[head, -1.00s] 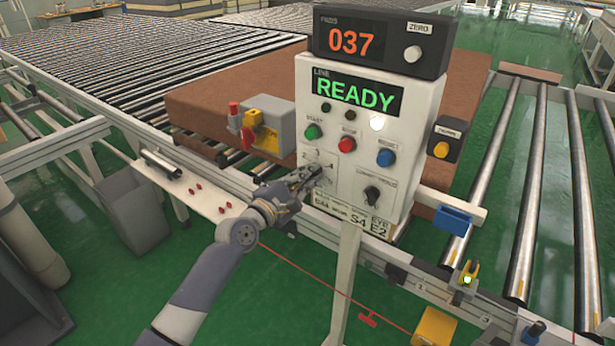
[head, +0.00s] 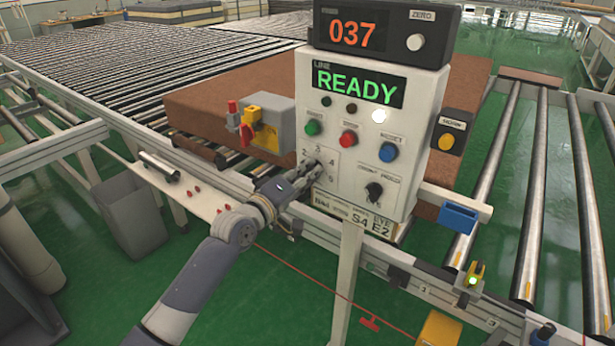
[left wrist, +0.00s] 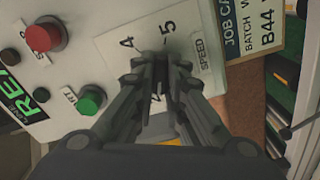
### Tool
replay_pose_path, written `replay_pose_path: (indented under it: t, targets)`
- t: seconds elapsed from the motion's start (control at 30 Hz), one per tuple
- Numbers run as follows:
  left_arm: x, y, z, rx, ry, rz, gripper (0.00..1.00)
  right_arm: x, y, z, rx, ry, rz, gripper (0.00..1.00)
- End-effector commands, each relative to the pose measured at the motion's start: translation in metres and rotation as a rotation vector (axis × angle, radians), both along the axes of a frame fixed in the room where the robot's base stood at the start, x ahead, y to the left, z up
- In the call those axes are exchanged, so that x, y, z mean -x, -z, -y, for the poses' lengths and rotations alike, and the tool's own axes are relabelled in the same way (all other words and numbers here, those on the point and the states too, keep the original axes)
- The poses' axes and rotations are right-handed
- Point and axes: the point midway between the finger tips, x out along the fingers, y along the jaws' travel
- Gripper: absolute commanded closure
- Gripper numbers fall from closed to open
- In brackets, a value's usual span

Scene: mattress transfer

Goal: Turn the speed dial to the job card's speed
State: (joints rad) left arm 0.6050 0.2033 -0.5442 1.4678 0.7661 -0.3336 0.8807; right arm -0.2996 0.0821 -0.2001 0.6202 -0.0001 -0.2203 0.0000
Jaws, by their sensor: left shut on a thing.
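The white control panel (head: 345,115) carries a speed dial plate (head: 326,153) at its lower left, with numbers around the dial. The plate also shows in the left wrist view (left wrist: 118,62), with 4, 5 and the word SPEED readable. My left gripper (head: 313,168) is at the dial, shut on it. In the left wrist view its fingertips (left wrist: 162,66) come together over the dial and hide the knob and its pointer. My right gripper is not in view.
Green (head: 313,128), red (head: 348,138) and blue (head: 388,152) buttons sit just above and right of the dial. A black selector knob (head: 374,190) is at lower right. The screen (head: 357,85) reads READY. A brown mattress (head: 230,95) lies behind.

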Motion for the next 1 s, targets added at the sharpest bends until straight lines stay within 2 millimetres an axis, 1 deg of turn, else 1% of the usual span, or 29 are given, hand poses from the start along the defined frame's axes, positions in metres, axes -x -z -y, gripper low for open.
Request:
replay_pose_path:
  t: [0.1,0.5,1.0]
  targets:
    - [0.000,0.001,0.001,-0.090,0.003,0.067,1.00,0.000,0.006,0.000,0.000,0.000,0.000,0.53]
    - [0.000,0.002,0.001,-0.399,0.001,0.288,1.00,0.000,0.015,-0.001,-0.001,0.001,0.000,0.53]
    - [0.000,0.001,0.000,-0.784,0.001,0.566,1.00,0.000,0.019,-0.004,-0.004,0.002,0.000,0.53]
